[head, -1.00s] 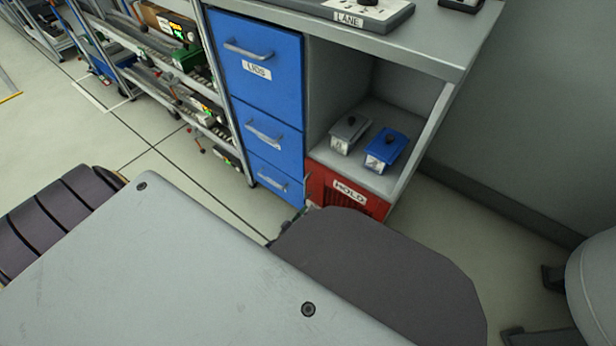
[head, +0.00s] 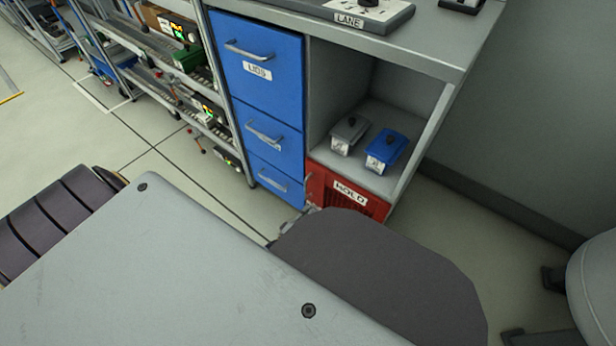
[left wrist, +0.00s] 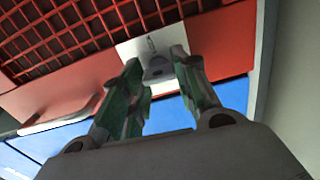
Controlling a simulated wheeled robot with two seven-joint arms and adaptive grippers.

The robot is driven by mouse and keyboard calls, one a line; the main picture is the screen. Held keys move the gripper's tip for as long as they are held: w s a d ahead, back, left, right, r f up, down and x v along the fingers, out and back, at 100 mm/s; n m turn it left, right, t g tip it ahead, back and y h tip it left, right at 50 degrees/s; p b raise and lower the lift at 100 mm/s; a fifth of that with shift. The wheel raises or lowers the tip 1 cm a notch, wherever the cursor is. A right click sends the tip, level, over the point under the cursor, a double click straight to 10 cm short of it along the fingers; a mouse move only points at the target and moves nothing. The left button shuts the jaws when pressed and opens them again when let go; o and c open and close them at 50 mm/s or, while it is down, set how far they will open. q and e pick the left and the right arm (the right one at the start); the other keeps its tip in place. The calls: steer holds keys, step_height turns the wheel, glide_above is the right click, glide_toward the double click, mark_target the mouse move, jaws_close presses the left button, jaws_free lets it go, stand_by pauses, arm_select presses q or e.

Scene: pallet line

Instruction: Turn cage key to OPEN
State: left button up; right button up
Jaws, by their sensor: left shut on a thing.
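The red cage (head: 325,187) marked HOLD sits low at the foot of the cabinet in the head view. In the left wrist view its red mesh (left wrist: 75,35) and a pale lock plate (left wrist: 132,48) show at close range. A grey key (left wrist: 157,70) stands at that plate. My left gripper (left wrist: 160,78), with green-padded fingers, is shut on the key. In the head view only a sliver of this gripper (head: 297,224) shows beside the cage; my own arm hides the rest. No OPEN mark is legible. My right gripper is not in view.
Blue drawers (head: 258,65), the top one marked LIDS, stand left of the cage. A grey box (head: 349,134) and a blue box (head: 386,150) sit on the shelf (head: 375,177) above it. A loaded rack (head: 150,60) stands at the left. Floor is clear in front of the rack.

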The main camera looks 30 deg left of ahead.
arm_select(q)
steer(key=shift+n, duration=0.4)
steer(key=o, duration=1)
steer(key=shift+s, duration=0.1)
steer(key=shift+s+a, duration=0.15)
steer(key=shift+s, duration=1.8)
steer(key=shift+s+a, duration=0.2)
steer(key=shift+s, duration=1.75)
steer(key=shift+s+a, duration=0.15)
steer(key=shift+s, duration=1.8)
steer(key=shift+s, duration=0.1)
